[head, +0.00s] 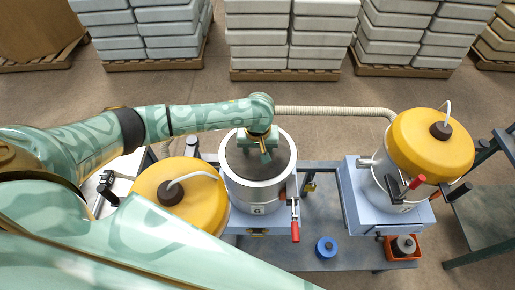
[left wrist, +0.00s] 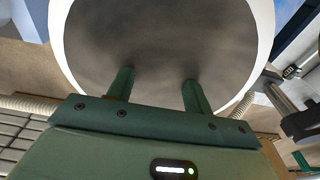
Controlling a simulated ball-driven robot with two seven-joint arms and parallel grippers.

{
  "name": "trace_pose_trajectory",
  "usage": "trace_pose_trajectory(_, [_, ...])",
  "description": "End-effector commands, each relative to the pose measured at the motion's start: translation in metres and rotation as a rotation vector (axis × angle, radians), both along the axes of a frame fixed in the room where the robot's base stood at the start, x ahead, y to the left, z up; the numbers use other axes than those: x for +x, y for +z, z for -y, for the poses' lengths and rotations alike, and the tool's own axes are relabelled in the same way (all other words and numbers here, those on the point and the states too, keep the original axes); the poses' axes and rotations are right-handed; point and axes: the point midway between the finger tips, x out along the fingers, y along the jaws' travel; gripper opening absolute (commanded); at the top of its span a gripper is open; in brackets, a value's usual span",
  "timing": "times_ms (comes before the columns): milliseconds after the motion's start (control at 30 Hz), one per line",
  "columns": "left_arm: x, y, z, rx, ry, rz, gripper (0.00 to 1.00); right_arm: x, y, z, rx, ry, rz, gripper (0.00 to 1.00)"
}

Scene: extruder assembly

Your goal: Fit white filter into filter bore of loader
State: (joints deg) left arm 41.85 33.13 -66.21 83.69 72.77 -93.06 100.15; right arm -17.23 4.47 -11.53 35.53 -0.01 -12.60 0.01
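The loader (head: 258,196) is an open silver cylinder in the middle of the head view. A round dark grey face lies inside its pale rim. The face (left wrist: 160,35) fills the upper left wrist view, with a white ring around it. I cannot tell whether this is the white filter or the loader's own bore. My left gripper (head: 264,155) points down over the face. In the left wrist view its two fingers (left wrist: 157,82) stand apart with nothing visible between them. Their tips are at or just above the face; contact is unclear. My right gripper is not in view.
A yellow lid (head: 150,188) with a dark knob stands left of the loader. A second vessel with a yellow lid (head: 412,150) stands right. A blue round part (head: 326,247) and an orange bin (head: 387,252) are at the front. A ribbed hose (head: 335,111) runs behind.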

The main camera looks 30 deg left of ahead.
Motion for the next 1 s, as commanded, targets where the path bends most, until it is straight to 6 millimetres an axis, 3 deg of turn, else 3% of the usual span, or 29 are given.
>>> trace_pose_trajectory(267, [0.000, 0.005, 0.000, 0.001, -0.001, 0.001, 0.50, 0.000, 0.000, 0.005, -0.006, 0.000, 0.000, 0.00])
trace_pose_trajectory(367, [-0.001, 0.020, 0.000, 0.000, -0.001, 0.002, 0.50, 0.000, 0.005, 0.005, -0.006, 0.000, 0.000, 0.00])
trace_pose_trajectory(700, [-0.009, 0.097, 0.005, 0.001, -0.001, 0.003, 0.50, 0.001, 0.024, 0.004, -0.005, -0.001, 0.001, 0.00])
trace_pose_trajectory(833, [-0.012, 0.115, 0.006, -0.001, 0.000, 0.000, 0.50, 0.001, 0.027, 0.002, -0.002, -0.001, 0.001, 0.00])
trace_pose_trajectory(1000, [-0.013, 0.122, 0.006, 0.000, 0.001, -0.001, 0.50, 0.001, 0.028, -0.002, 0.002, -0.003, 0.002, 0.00])
